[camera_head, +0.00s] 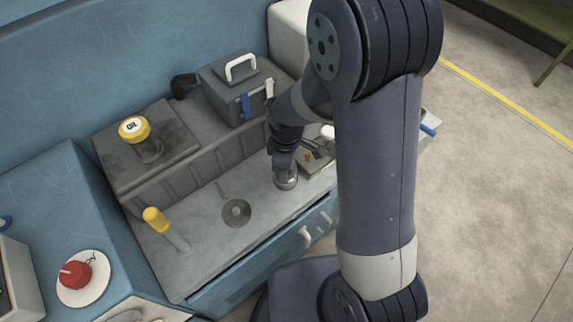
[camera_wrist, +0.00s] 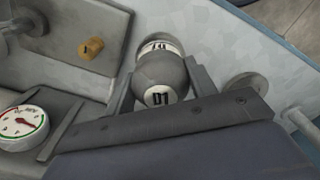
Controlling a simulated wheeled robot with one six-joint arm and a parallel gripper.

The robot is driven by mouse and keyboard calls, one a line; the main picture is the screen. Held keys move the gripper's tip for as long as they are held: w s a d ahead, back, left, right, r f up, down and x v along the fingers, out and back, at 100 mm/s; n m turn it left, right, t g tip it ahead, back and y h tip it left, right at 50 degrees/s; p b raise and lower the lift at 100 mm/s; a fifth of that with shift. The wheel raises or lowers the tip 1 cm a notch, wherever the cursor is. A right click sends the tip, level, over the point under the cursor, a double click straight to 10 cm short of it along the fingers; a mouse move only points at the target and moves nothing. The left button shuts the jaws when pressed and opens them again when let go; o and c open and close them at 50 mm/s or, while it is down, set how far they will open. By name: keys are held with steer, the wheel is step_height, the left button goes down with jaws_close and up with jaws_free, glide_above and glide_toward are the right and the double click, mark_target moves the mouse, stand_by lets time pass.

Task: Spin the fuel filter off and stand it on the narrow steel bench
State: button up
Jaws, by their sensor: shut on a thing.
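My gripper (camera_head: 285,168) is at the right part of the grey deck, beside the mounted parts there. In the wrist view its two fingers (camera_wrist: 161,86) are shut on a rounded grey canister with white, number-marked patches (camera_wrist: 161,68), which I take to be the fuel filter. In the head view a small part of the canister (camera_head: 286,183) shows below the fingers, upright or nearly so. I cannot tell whether it touches the deck or is still on a mount. I cannot make out the narrow steel bench for certain.
The grey deck has a round ringed disc (camera_head: 236,212) and a yellow-handled stick (camera_head: 156,219). A gauge (camera_wrist: 21,125) and yellow knob (camera_wrist: 92,47) are near the gripper. Open floor lies right.

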steer(key=n, duration=0.5)
steer(key=shift+s+f, duration=0.1)
steer(key=shift+f, duration=0.15)
steer(key=n, duration=0.5)
steer(key=shift+b, duration=0.3)
steer(key=o, duration=1.2)
steer(key=shift+c, duration=0.2)
steer(key=shift+r, duration=0.1)
steer(key=shift+w, duration=0.2)
